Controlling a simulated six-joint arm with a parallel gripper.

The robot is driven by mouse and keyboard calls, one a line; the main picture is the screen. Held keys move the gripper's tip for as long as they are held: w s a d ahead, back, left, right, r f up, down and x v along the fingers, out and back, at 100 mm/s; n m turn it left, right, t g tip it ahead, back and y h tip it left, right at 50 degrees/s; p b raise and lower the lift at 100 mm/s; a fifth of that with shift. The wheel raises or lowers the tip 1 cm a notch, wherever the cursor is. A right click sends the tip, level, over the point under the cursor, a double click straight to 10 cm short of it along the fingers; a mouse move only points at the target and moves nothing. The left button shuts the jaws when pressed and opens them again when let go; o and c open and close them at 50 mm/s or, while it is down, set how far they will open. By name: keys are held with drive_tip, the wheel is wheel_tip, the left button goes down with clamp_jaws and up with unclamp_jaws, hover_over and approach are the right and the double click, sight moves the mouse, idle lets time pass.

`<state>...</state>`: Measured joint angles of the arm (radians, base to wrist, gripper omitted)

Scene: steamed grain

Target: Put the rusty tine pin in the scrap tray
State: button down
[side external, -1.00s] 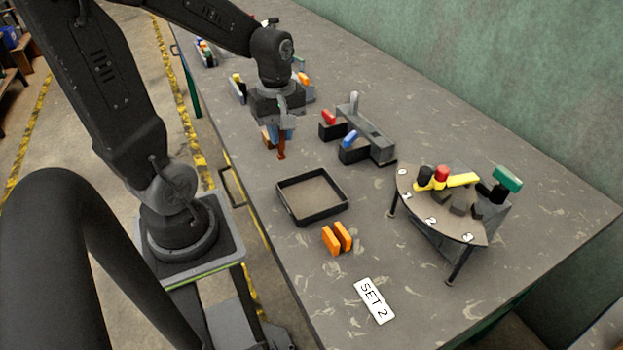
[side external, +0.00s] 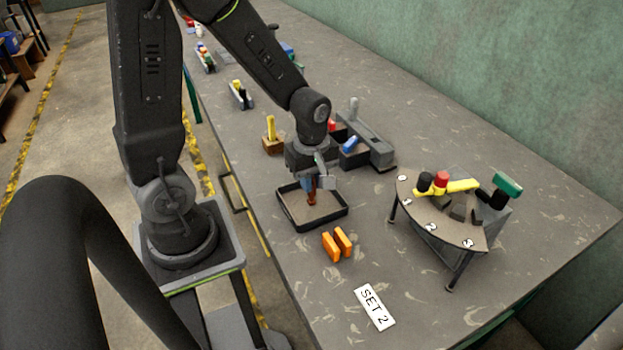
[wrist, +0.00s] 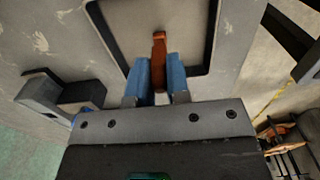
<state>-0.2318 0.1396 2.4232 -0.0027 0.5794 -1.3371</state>
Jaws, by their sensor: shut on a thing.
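My gripper (side external: 311,184) points down over the scrap tray, a shallow dark-rimmed square tray (side external: 289,213). Its blue fingers are shut on the rusty tine pin (side external: 312,198), a reddish-brown pin that hangs downward inside the tray's outline. In the wrist view the pin (wrist: 159,47) sticks out between the fingers (wrist: 160,80), with the tray's dark rim (wrist: 207,40) around it. I cannot tell whether the pin's lower end touches the tray floor. The visible part of the tray floor is bare.
Two orange blocks (side external: 337,244) stand just in front of the tray. A grey fixture with bins (side external: 370,145) is behind it, and a wooden block with a yellow peg (side external: 271,137) is behind left. A numbered quadrant stand (side external: 445,215) is at right. A SET 2 card (side external: 375,307) lies in front.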

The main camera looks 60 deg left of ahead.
drive_tip(key=shift+f, duration=0.15)
drive_tip(key=c, duration=1.1)
unclamp_jaws()
wheel_tip(320, 180, up, 11)
drive_tip(key=shift+r, duration=0.1)
drive_tip(key=s+d+r+m+t, duration=0.5)
drive_tip(key=s+d+r+m, duration=0.1)
drive_tip(key=m, duration=1.2)
drive_tip(key=shift+s+d+r+t, duration=0.2)
drive_tip(key=shift+s+r+t, duration=0.1)
drive_tip(key=shift+s+r, duration=0.35)
